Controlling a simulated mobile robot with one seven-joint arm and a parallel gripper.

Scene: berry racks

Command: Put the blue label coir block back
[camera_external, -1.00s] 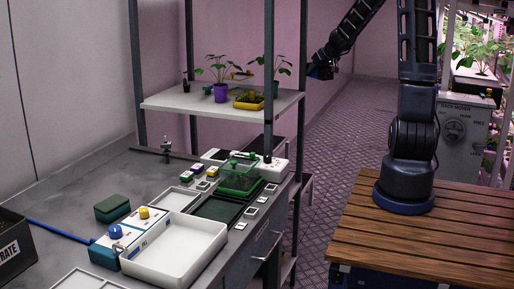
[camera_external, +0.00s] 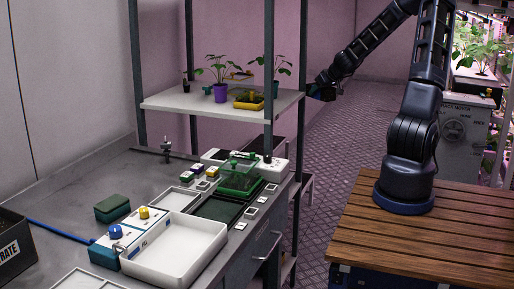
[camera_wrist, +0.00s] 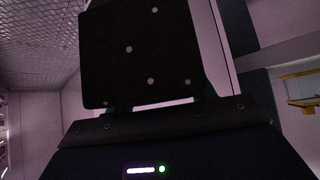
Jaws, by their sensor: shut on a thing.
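My gripper (camera_external: 320,92) is to the right of the upper shelf of the metal rack, at about the shelf's height in the picture. In the wrist view my gripper (camera_wrist: 160,106) is shut on a dark, flat-faced block (camera_wrist: 148,55) with several small pale dots. It is held between the two fingers. The block's label and colour are not visible on the face I see, so I cannot confirm that it is the blue label coir block. In the external view the block is too dark and small to make out.
The shelf (camera_external: 165,101) holds potted seedlings, a purple pot (camera_external: 220,93) and a yellow tray (camera_external: 248,102). A rack post (camera_external: 269,60) stands at its front right. Below, the bench carries a white tray (camera_external: 180,272) and a green-lidded box (camera_external: 238,183). Open floor lies between bench and wooden deck (camera_external: 420,245).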

